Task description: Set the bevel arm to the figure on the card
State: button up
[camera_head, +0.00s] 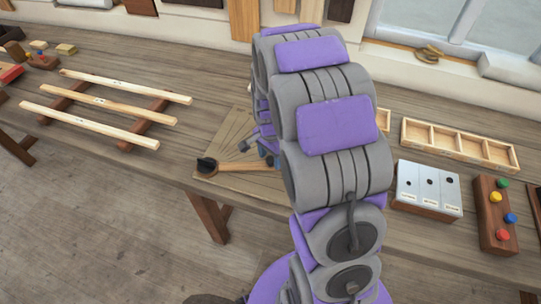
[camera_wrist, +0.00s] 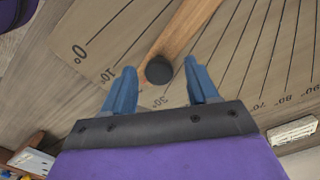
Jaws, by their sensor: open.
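The bevel board (camera_head: 228,143) lies on the bench with fanned angle lines. In the wrist view its bare face (camera_wrist: 130,30) shows marks from 0 to 90. The wooden bevel arm (camera_head: 240,167) runs from a dark pivot (camera_head: 206,165) to beneath my gripper. In the wrist view the bevel arm (camera_wrist: 188,27) ends near a round black knob (camera_wrist: 159,70), between the 10 and 30 labels. My gripper (camera_wrist: 159,76) is open, with one blue finger on each side of the knob; contact cannot be told. A pale block or card (camera_wrist: 293,132) at lower right is unreadable.
Long wooden strips (camera_head: 97,103) lie on the left of the bench. A divided wooden tray (camera_head: 458,143), a white-topped box (camera_head: 427,190) and a block with coloured knobs (camera_head: 495,213) are on the right. My arm hides the middle of the bench.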

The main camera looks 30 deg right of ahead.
jog(key=shift+c, duration=0.4)
grip_shut()
jog(key=w+n+p, duration=0.1)
jog(key=w, duration=0.1)
jog(key=w+d+n+p, duration=0.1)
jog(key=w+n, duration=0.1)
jog(key=w, duration=0.1)
jog(key=w+d+n+p, duration=0.1)
jog(key=w, duration=0.2)
jog(key=shift+w+r+n+p, duration=0.1)
jog(key=shift+w+n+p, duration=0.05)
jog(key=shift+n+p, duration=0.25)
jog(key=shift+w+n+p, duration=0.3)
jog(key=shift+w+n, duration=0.3)
jog(key=shift+w, duration=0.5)
jog(key=shift+o, duration=0.4)
grip_release()
